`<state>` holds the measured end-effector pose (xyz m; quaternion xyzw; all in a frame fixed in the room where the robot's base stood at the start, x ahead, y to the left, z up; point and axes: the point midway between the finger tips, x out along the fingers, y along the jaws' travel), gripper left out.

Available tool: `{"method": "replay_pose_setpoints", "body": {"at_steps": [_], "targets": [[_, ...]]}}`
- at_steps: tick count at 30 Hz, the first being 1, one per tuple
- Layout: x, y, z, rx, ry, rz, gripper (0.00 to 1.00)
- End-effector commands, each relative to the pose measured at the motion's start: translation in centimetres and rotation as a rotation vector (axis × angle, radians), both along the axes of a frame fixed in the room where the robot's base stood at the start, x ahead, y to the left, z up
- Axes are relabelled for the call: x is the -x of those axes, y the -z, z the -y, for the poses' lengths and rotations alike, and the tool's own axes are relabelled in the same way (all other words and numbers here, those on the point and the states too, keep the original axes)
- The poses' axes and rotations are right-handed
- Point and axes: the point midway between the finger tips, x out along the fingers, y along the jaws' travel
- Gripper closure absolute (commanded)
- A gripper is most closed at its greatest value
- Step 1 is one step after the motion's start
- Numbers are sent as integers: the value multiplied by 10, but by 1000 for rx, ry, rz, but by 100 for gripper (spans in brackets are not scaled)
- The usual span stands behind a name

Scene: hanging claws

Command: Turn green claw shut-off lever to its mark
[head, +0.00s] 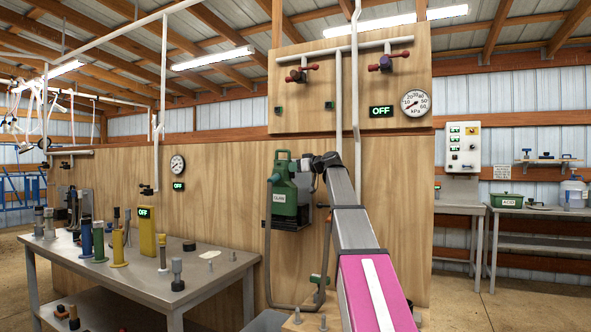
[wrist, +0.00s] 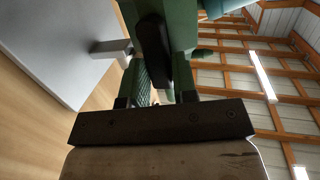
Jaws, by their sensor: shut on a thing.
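The green claw (head: 285,190) hangs against the plywood wall in the head view, with a pale label on its front. My gripper (head: 304,165) is at its upper right side, largely hidden by my own arm. In the wrist view my gripper (wrist: 157,98) is shut on a dark, rounded, lever-like part (wrist: 153,50). Green surfaces (wrist: 183,25) stand close around this part, and a grey stub (wrist: 110,48) sticks out to its left. The lever's mark cannot be made out in either view.
A grey steel table (head: 215,272) with several upright coloured tools stands at the left. A dark hose (head: 267,262) hangs below the claw. A gauge (head: 415,102) and a lit OFF sign (head: 382,111) are on the upper board. Open floor lies at the right.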

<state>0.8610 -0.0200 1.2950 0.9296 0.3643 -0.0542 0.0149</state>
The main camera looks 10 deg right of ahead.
Motion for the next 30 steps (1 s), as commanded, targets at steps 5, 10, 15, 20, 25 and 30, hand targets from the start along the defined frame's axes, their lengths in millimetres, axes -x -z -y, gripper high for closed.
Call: {"method": "replay_pose_setpoints", "body": {"at_steps": [5,10,15,20,25,30], "targets": [[0,0,0,0,1,-1,97],[0,0,0,0,1,-1,49],[0,0,0,0,0,0,49],[2,0,2,0,0,0,49],[17,-2,15,-1,1,1,49],[41,-5,37,1,2,1,49]]}}
